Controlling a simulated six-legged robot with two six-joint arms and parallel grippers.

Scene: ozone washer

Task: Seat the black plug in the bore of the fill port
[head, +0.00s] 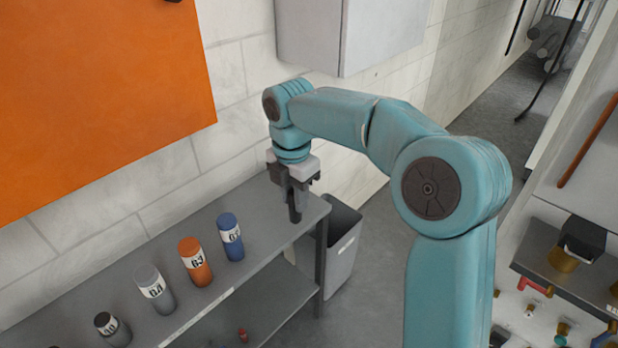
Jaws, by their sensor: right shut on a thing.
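My right gripper (293,200) points down over the right end of the grey bench (265,218). Its fingers are shut on a small dark thing that looks like the black plug, hard to tell apart from the dark fingers. I cannot tell whether it touches the bench top. I cannot make out the fill port or its bore in this view. My left gripper is not in view.
A grey bottle (155,290), an orange bottle (195,262), a blue bottle (230,237) and a dark one (112,329) stand on the bench. A grey bin (342,240) stands beyond its right end. A wall cabinet (350,32) hangs above. Shelves with small parts (563,262) are at right.

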